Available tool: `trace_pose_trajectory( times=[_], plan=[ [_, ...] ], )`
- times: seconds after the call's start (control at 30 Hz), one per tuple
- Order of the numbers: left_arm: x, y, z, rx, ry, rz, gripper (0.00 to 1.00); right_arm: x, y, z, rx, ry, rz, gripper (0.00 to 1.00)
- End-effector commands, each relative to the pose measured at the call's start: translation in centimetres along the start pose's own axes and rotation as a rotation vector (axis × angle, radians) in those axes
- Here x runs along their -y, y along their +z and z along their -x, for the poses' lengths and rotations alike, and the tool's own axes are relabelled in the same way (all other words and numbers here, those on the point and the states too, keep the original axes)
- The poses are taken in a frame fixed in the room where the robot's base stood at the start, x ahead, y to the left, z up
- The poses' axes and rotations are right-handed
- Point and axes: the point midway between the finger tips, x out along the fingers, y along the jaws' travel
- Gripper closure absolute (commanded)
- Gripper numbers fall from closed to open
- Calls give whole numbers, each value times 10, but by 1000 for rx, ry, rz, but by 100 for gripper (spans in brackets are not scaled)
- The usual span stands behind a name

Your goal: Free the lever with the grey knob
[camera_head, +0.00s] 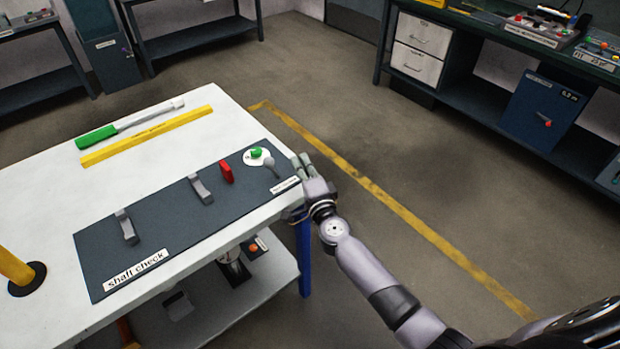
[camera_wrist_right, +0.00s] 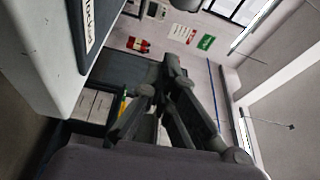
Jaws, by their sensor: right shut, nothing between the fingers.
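The lever with the grey knob (camera_head: 269,162) stands at the right end of a dark panel (camera_head: 160,222) on the white table, beside a green knob (camera_head: 257,153) on a white disc. A red block (camera_head: 226,171) stands on the panel to its left. My right gripper (camera_head: 302,162) is shut and empty, just right of the lever at the table's right edge, apart from it as far as I can tell. In the right wrist view its fingers (camera_wrist_right: 172,68) are together, and the lever does not show. My left gripper is not in view.
Two grey brackets (camera_head: 201,189) (camera_head: 126,227) stand on the panel. A yellow bar (camera_head: 147,136) and a green-handled tool (camera_head: 130,125) lie behind it. A yellow post (camera_head: 14,268) rises at the left. Floor right of the table is clear.

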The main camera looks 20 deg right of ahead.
Motion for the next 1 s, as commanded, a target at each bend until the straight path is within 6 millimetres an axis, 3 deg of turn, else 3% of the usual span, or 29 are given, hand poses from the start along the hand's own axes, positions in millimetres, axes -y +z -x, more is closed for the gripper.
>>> trace_pose_trajectory(
  times=[0.03,0.2,0.67,1.0],
  plan=[
    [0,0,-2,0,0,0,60,-2,13,0,7,2,-5,100],
    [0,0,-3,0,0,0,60,-2,29,-4,5,3,-3,100],
    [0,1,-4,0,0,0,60,-2,34,-5,5,2,2,100],
    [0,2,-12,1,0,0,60,-3,52,-3,6,-46,141,100]
  ],
)
